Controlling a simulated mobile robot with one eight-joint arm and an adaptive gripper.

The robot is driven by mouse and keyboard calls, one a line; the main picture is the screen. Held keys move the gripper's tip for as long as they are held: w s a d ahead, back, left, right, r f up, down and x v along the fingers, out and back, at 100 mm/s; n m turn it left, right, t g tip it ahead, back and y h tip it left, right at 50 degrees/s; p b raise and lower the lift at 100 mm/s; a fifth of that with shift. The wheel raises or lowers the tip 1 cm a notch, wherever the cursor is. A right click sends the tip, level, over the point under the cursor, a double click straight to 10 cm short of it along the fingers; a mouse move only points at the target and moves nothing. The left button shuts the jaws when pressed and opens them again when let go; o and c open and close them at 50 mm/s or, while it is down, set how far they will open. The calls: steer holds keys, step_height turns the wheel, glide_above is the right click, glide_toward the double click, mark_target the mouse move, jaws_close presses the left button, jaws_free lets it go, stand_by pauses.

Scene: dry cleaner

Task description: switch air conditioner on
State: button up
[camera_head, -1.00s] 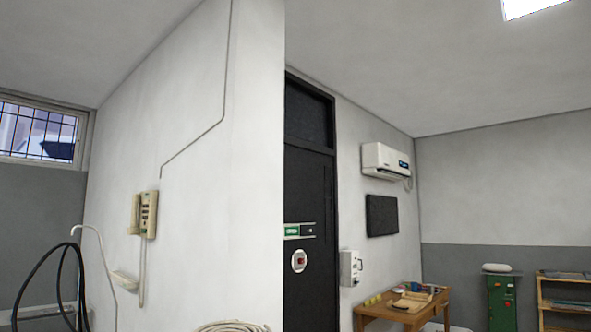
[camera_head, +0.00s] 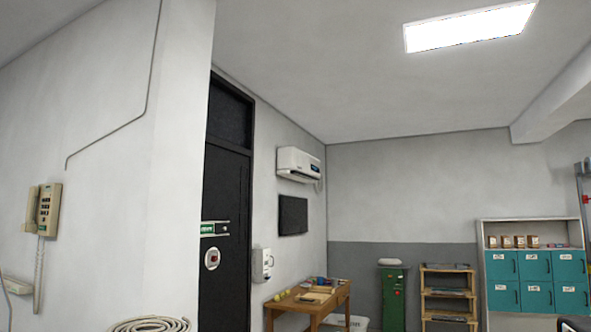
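A white air conditioner (camera_head: 299,164) is mounted high on the wall to the right of a dark door, near the room's corner. A small dark panel shows at its right end; I cannot tell whether the unit is on or off. A cable or pipe hangs from its right side. My gripper is not in view.
A black door (camera_head: 226,190) stands left of the air conditioner. Below it are a dark wall panel (camera_head: 293,215) and a cluttered wooden table (camera_head: 306,308). A wall phone (camera_head: 44,209) hangs left.

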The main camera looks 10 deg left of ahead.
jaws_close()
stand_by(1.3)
